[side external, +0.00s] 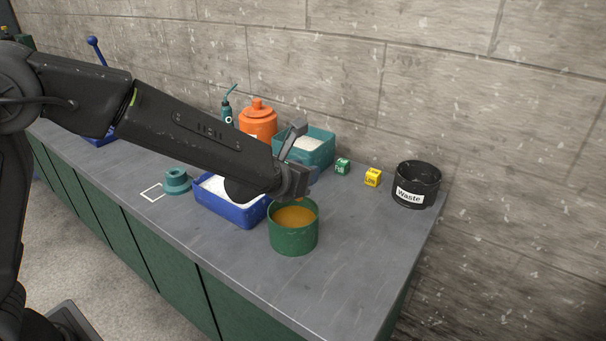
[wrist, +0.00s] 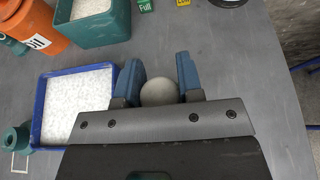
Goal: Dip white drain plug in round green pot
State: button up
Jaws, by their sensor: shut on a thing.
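The white drain plug (wrist: 159,93) shows in the wrist view as a pale round top between the two blue fingers of my gripper (wrist: 158,80). My gripper is shut on it. In the side view my gripper (side external: 308,172) is over the bench, just above and behind the round green pot (side external: 293,240); I cannot make out the plug there. The pot stands upright at the bench's front part and holds orange-brown liquid. The wrist view does not show the pot. The plug's lower end is hidden.
A blue tray (side external: 238,217) of white grains stands just left of the pot. Behind are a teal bin (side external: 318,155), an orange can (side external: 258,121), and green (side external: 342,166) and yellow (side external: 373,177) cubes. A black waste bin (side external: 416,183) stands right. Bench right of the pot is clear.

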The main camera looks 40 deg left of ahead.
jog(key=shift+r, duration=2.2)
